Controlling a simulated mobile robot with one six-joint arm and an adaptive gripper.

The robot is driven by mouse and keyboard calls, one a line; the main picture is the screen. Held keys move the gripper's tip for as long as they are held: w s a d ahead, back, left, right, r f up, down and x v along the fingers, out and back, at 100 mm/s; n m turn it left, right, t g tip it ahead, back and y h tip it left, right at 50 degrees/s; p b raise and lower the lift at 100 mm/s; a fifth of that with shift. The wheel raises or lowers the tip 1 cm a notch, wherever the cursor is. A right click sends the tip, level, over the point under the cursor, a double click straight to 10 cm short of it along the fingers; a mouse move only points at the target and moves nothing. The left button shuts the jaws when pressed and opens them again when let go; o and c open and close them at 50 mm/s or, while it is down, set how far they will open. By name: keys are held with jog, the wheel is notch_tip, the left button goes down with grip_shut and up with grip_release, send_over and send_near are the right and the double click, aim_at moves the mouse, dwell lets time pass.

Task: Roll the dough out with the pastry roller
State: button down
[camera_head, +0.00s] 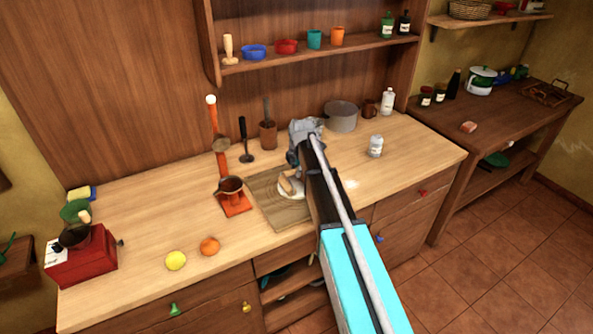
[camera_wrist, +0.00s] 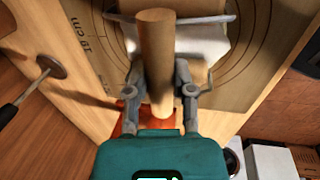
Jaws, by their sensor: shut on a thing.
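My gripper (camera_wrist: 159,82) is shut on the wooden handle of the pastry roller (camera_wrist: 156,45), with one finger on each side of it. A thin metal rod of the roller crosses beyond the handle. I cannot tell whether the roller touches the dough.
A white-labelled jar (camera_head: 376,146) stands to the right. A yellow fruit (camera_head: 176,260) and an orange fruit (camera_head: 209,246) lie front left. A grey pot (camera_head: 341,115) stands behind. The left counter is partly clear.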

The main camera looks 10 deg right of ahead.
aim_at(288, 172)
jog(key=shift+w+d, duration=0.2)
jog(key=shift+d, duration=0.35)
jog(key=shift+w+d, duration=0.2)
jog(key=shift+d, duration=0.3)
jog(key=shift+a, duration=0.1)
jog(key=shift+s+a, duration=0.25)
jog(key=shift+a, duration=0.3)
jog(key=shift+s+a, duration=0.25)
jog(key=shift+a, duration=0.3)
jog(key=shift+s+a+f, duration=0.1)
jog(key=shift+s+a, duration=0.05)
jog(key=shift+a, duration=0.1)
jog(key=shift+s, duration=0.1)
jog(key=shift+s+a, duration=0.2)
jog(key=shift+a, duration=0.5)
jog(key=shift+s+a, duration=0.2)
jog(key=shift+a, duration=0.5)
jog(key=shift+w+d, duration=0.1)
jog(key=shift+d, duration=0.1)
jog(key=shift+w+d, duration=0.25)
jog(key=shift+d, duration=0.4)
jog(key=shift+w+d, duration=0.25)
jog(key=shift+d, duration=0.35)
jog(key=shift+w+d, duration=0.1)
jog(key=shift+w, duration=0.05)
